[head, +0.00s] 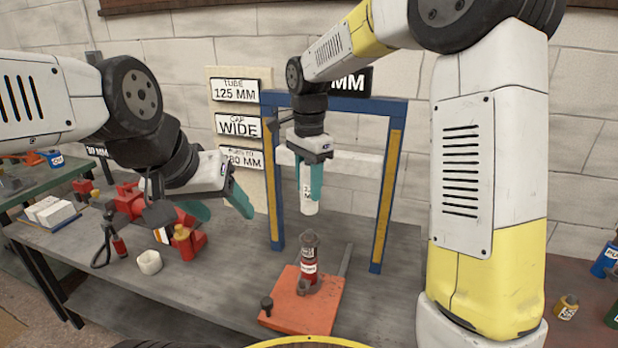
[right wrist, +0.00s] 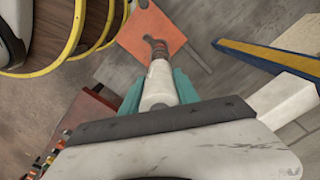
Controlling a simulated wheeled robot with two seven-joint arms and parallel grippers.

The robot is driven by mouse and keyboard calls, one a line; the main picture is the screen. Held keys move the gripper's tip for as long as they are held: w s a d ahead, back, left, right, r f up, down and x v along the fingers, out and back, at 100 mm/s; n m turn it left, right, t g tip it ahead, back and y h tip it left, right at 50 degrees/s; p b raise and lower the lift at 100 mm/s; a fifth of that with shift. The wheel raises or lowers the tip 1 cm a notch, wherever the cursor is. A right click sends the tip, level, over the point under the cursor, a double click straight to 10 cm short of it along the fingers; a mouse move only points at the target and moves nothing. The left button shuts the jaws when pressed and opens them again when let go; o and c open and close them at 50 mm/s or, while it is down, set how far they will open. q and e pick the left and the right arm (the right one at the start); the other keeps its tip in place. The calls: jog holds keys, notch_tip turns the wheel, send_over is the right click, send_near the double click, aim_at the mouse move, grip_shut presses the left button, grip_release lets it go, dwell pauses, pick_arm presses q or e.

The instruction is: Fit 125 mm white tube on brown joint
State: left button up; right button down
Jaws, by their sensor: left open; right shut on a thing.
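A white tube (head: 310,198) is upright in my right gripper (head: 309,190), which is shut on it; its lower end sticks out below the teal fingers. The tube also shows in the right wrist view (right wrist: 158,88). Below it, apart from it, a dark joint with a red and white label (head: 309,262) stands on an orange base plate (head: 300,312). Whether this is the brown joint I cannot tell for sure. The joint's top also shows in the right wrist view (right wrist: 158,50). My left gripper (head: 222,212) is open and empty, to the left of the joint, above the bench.
A blue and yellow frame (head: 393,165) stands behind the orange plate. Signs (head: 236,90) read tube 125 mm and cap wide. Red parts (head: 128,205) and a white ring (head: 149,262) lie on the bench (head: 200,310) at left. The bench around the plate is mostly clear.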

aim_at(309, 200)
jog(key=shift+f, duration=2.2)
jog(key=shift+f, duration=1.95)
jog(key=c, duration=0.8)
grip_release()
notch_tip(309, 200, up, 8)
jog(key=shift+f, duration=0.1)
jog(key=shift+s, duration=0.1)
